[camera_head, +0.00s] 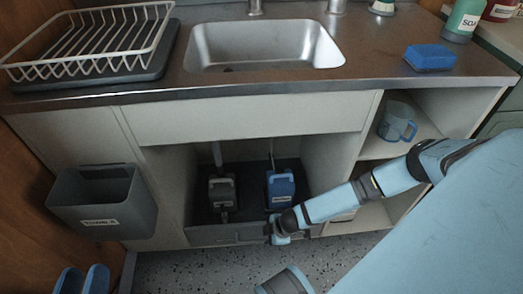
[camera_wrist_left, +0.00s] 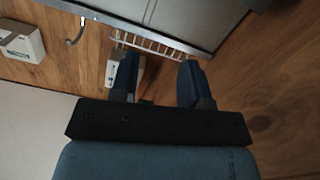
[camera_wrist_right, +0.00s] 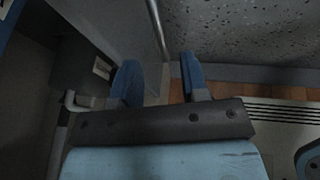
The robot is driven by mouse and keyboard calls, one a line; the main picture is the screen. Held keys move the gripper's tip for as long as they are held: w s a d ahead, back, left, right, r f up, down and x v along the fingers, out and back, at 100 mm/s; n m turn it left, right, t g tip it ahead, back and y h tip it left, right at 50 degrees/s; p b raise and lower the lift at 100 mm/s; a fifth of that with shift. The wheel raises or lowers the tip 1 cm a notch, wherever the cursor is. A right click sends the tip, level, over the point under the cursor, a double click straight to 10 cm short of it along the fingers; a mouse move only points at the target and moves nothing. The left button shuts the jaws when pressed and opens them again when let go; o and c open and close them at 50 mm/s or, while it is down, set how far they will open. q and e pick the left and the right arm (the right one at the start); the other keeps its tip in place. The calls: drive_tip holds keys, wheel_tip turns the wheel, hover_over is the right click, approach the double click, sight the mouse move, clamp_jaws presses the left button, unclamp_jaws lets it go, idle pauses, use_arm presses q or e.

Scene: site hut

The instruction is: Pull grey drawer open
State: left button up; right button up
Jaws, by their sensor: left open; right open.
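The grey drawer (camera_head: 228,235) is low under the sink. Its front looks about level with the cabinet sides, and its dark inside shows from above. A grey jug (camera_head: 222,192) and a blue jug (camera_head: 281,188) stand in it. My right gripper (camera_head: 279,233) is open at the drawer front, right of its middle, and hides part of it. In the right wrist view a thin metal bar (camera_wrist_right: 157,28) lies beyond the open fingers (camera_wrist_right: 158,80); contact cannot be told. My left gripper (camera_head: 82,280) is open and empty at the lower left, away from the drawer.
A grey bin (camera_head: 102,207) hangs on the cabinet left of the drawer. An open shelf with a clear blue jug (camera_head: 397,122) is at the right. The countertop (camera_head: 150,92) overhangs above, with sink, dish rack and blue sponge (camera_head: 430,57). The speckled floor (camera_head: 215,268) in front is clear.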

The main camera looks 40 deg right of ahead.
sight(261, 240)
drive_tip(key=b+x, duration=0.2)
drive_tip(key=x, duration=0.3)
drive_tip(key=shift+w+a+f+b, duration=0.2)
drive_tip(key=shift+w+f+b, duration=0.1)
drive_tip(key=shift+f, duration=0.25)
use_arm(q)
drive_tip(key=shift+w+a+f+m, duration=0.15)
drive_tip(key=shift+w+f+m, duration=0.15)
drive_tip(key=shift+f, duration=0.2)
drive_tip(key=shift+w+a+f+m, duration=0.1)
drive_tip(key=shift+w+f+m, duration=0.1)
drive_tip(key=shift+f+m, duration=0.25)
use_arm(e)
drive_tip(key=shift+c, duration=0.2)
clamp_jaws()
